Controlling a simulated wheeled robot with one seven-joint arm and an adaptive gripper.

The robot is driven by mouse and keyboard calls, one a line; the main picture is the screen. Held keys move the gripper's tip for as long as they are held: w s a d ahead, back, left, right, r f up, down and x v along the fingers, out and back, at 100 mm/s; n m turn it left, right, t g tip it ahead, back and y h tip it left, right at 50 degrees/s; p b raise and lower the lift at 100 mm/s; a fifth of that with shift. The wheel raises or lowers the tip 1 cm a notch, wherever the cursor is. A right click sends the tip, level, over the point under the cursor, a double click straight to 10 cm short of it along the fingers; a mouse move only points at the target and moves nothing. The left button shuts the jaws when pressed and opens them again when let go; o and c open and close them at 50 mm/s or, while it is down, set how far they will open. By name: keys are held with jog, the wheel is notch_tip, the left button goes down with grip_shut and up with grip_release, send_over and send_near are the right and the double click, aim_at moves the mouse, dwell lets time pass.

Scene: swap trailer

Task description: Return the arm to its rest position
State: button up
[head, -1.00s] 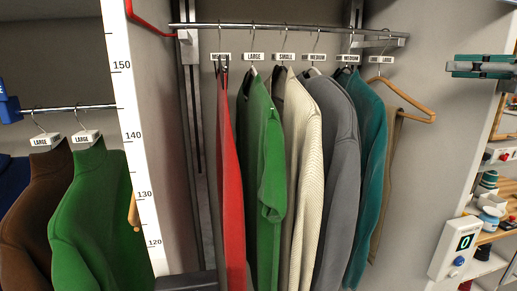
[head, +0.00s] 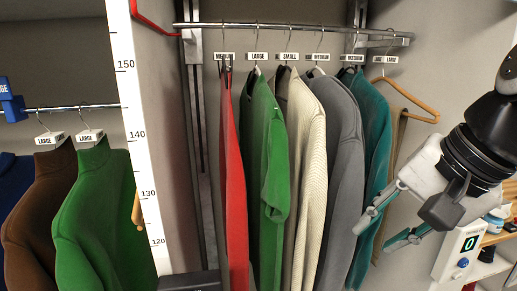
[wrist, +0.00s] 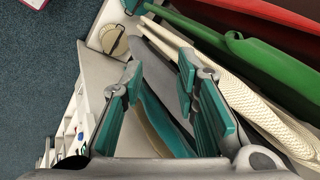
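My gripper (head: 376,229) is at the right of the head view, in front of the right end of the hanging clothes, pointing down and left. Its two teal-padded fingers are spread apart with nothing held between them. The wrist view also shows the open gripper (wrist: 168,108) above the garments, with a teal garment (wrist: 158,118) seen between and below the fingers. My dark wrist and arm come in from the right edge of the head view. They hide part of the shelves there.
A rail (head: 290,28) holds red, green (head: 264,150), cream, grey (head: 343,150) and teal garments and a wooden hanger (head: 405,98). Brown and green garments (head: 95,215) hang at left, beside a white height scale (head: 134,130). A box with a green digit (head: 459,252) stands at lower right.

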jog(key=s+d+f+n+t+h, duration=0.1)
jog(key=s+f+n+h, duration=0.2)
jog(key=n, duration=0.5)
jog(key=shift+s+d+f, duration=0.4)
jog(key=shift+s+f, duration=0.25)
jog(key=shift+s, duration=0.65)
dwell(1.3)
